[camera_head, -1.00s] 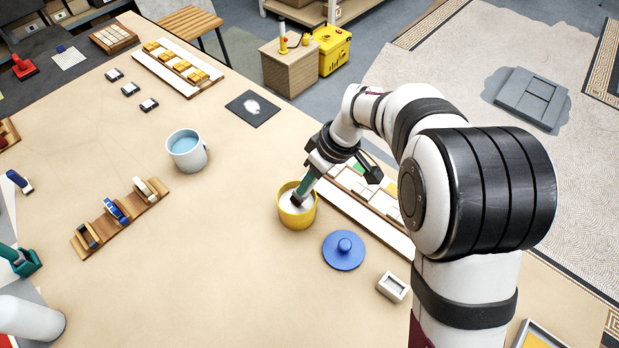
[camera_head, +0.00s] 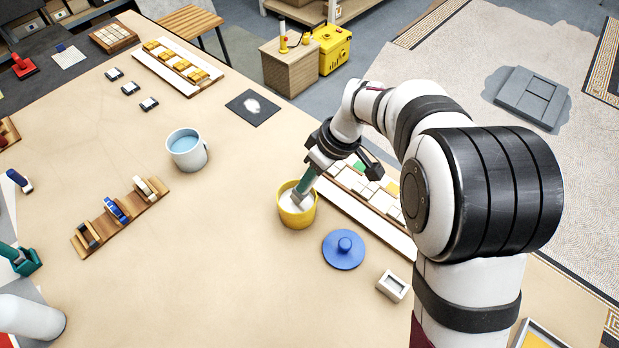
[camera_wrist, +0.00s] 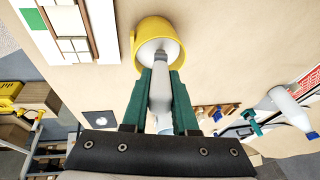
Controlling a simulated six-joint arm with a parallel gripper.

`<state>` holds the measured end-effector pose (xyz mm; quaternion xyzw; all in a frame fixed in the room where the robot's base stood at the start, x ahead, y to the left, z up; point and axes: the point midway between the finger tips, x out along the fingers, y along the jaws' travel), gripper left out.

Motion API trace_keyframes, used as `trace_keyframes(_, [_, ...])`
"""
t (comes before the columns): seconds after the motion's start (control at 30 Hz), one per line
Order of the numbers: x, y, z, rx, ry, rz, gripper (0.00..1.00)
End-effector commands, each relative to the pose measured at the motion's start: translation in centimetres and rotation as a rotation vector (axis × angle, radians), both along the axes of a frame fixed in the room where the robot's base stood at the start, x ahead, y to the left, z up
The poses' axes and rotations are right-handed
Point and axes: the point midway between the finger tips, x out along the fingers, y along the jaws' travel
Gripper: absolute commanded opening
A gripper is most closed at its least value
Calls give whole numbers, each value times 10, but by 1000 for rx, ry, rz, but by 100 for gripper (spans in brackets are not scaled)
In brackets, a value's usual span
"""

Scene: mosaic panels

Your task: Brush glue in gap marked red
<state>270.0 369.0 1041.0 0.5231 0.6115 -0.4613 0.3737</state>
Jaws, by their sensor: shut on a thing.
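My gripper (camera_head: 304,186) is at the yellow pot (camera_head: 285,213), pointing down and tilted into its opening. In the wrist view, its green fingers (camera_wrist: 161,82) are shut on a pale grey brush (camera_wrist: 160,100). The brush's far end reaches into the white glue (camera_wrist: 168,46) in the pot; its tip is hidden. A mosaic panel (camera_head: 369,198) with pale tiles in a wooden grid lies just right of the pot, partly behind my arm. It also shows at the upper left of the wrist view (camera_wrist: 108,38). I cannot make out a red-marked gap on it.
A blue lid (camera_head: 343,258) and a small white box (camera_head: 393,287) lie in front of the panel. A mug of blue liquid (camera_head: 201,158) and a wooden rack of tools (camera_head: 155,203) stand to the left.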

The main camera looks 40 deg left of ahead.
Motion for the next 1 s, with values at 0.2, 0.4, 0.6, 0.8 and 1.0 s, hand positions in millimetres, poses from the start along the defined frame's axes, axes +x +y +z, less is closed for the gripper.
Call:
trace_keyframes(0.2, [1,1,26,3,-3,0,0])
trace_keyframes(0.4, [1,1,49,4,-4,0,0])
trace_keyframes(0.6, [0,0,61,2,-1,-1,0])
trace_keyframes(0.8, [0,0,62,2,-1,-1,0])
trace_keyframes(1.0, [17,-19,70,0,-4,-85,0])
